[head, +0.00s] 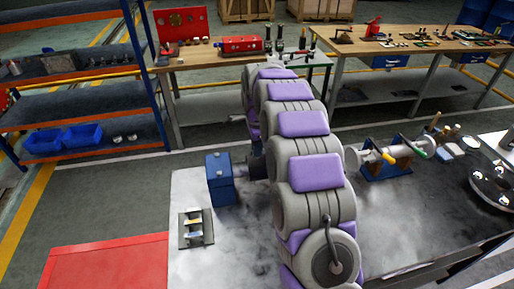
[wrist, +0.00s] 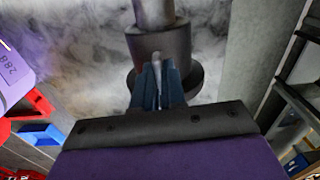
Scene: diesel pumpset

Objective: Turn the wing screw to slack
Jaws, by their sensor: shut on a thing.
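In the wrist view, my gripper (wrist: 157,72) is shut, its narrow blue-grey jaws together on a slim grey piece, the wing screw (wrist: 157,58). The screw is mostly hidden between the jaws. It sits against a dark round collar (wrist: 163,46), with a lighter grey shaft (wrist: 153,12) running on past it toward the top of the picture. In the head view my purple and grey arm crosses the middle and hides most of the work spot; the gripper and screw cannot be made out there.
A blue box (head: 220,180) and a small plate with metal pieces (head: 195,228) stand on the grey bench (head: 235,250), left of my arm. A pipe fitting on a blue stand (head: 388,168) is to the right. Blue shelving (head: 80,92) stands at the left, wooden workbenches (head: 215,58) behind.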

